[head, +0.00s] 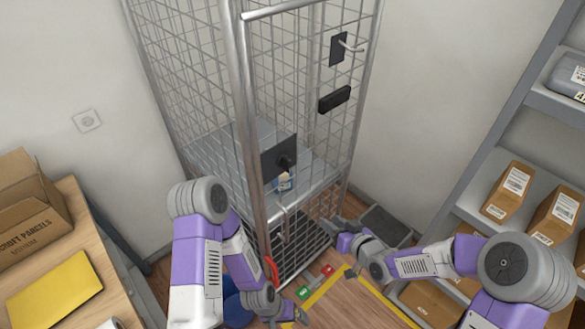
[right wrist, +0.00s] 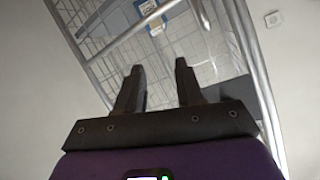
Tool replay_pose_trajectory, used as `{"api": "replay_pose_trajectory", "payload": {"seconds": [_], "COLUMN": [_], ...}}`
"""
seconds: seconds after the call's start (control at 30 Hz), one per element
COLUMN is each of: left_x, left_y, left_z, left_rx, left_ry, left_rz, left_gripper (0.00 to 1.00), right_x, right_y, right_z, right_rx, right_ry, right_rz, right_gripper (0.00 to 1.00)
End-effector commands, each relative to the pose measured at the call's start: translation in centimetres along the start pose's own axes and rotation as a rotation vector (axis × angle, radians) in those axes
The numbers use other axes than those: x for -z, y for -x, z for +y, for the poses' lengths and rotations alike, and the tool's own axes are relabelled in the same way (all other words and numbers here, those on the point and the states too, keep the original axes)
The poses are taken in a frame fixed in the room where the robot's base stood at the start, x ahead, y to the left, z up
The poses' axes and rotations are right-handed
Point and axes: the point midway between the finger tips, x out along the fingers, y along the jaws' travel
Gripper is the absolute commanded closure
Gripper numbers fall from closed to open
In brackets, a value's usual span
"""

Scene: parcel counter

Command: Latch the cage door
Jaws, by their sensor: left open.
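The wire roll cage (head: 247,110) stands against the corner, with grey metal posts and mesh sides. A mesh panel on its right carries a black handle (head: 335,99) and, above it, a black plate with a metal lever (head: 339,49). I cannot tell whether the door is fully closed. My left gripper (head: 295,313) is open, low in front of the cage near the floor. My right gripper (head: 341,228) is low by the cage's right side; the right wrist view shows its fingers (right wrist: 160,88) apart and empty, facing the mesh.
A shelf rack (head: 490,150) with several parcels stands at the right. A wooden table (head: 75,235) with a carton (head: 30,205) and yellow envelope (head: 55,290) stands at the left.

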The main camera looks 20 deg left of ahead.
Motion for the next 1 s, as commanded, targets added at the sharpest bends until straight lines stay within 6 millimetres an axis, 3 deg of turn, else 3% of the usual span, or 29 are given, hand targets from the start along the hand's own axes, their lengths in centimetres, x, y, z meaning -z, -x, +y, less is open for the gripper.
{"api": "replay_pose_trajectory", "payload": {"seconds": [0.03, 0.1, 0.23, 0.37, 0.7, 1.0], "left_x": [0.0, 0.0, 0.0, 0.0, 0.0, 0.0], "left_y": [-0.1, -0.2, -0.2, -0.2, 0.0, 0.1], "left_z": [0.0, -0.1, -0.1, -0.1, 0.0, 0.1], "left_rx": [0.0, 0.0, 0.0, 0.0, 0.0, 0.0], "left_ry": [0.0, 0.0, 0.0, 0.0, 0.0, 0.0], "left_rz": [0.0, 0.0, 0.0, 0.0, 0.0, 0.0], "left_gripper": [0.0, 0.0, 0.0, 0.0, 0.0, 0.0], "right_x": [4.2, 8.4, 12.8, 14.1, 15.5, 16.0], "right_y": [-0.3, -0.1, 0.6, 0.5, -4.2, -5.9], "right_z": [-2.1, -4.8, -8.3, -9.7, -11.2, -11.7], "right_rx": [0.065, 0.141, 0.234, 0.266, 0.264, 0.262], "right_ry": [0.098, 0.204, 0.325, 0.36, 0.359, 0.358], "right_rz": [0.101, 0.208, 0.326, 0.361, 0.358, 0.356], "right_gripper": [0.63, 0.63, 0.63, 0.63, 0.63, 0.63]}}
